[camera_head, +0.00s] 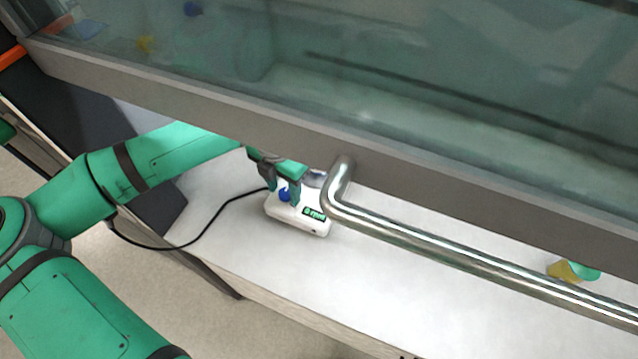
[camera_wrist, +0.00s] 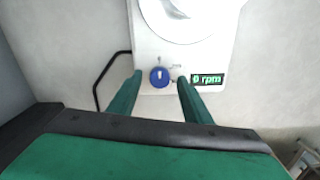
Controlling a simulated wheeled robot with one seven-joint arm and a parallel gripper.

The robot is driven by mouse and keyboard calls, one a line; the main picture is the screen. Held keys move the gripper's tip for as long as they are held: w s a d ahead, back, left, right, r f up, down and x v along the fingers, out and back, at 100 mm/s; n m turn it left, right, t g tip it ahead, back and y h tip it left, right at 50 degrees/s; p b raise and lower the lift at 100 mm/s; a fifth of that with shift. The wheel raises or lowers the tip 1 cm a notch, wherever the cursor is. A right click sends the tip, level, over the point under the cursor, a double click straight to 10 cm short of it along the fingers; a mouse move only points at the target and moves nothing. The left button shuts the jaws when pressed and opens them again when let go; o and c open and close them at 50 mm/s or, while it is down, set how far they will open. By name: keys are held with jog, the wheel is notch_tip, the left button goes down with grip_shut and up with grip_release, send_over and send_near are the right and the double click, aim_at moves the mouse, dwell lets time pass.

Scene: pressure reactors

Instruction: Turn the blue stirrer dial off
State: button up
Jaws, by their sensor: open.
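The blue stirrer dial (camera_wrist: 159,77) is on the front of a white stirrer (camera_wrist: 150,45), left of its display (camera_wrist: 208,79), which reads 0 rpm. A white mark on the dial points roughly up in the wrist view. My gripper (camera_wrist: 158,82) is open, with one green finger on each side of the dial and visible gaps between fingers and dial. In the head view the dial (camera_head: 285,194) shows beside my gripper (camera_head: 284,190), and the stirrer (camera_head: 312,222) stands on the white bench.
A steel handle bar (camera_head: 440,243) of the glass sash (camera_head: 400,90) runs just right of the stirrer. A black cable (camera_head: 222,207) leaves the stirrer on the left. A yellow and green object (camera_head: 572,271) lies far right. The bench (camera_head: 270,280) front is clear.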

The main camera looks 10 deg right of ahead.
jog(key=shift+m, duration=0.3)
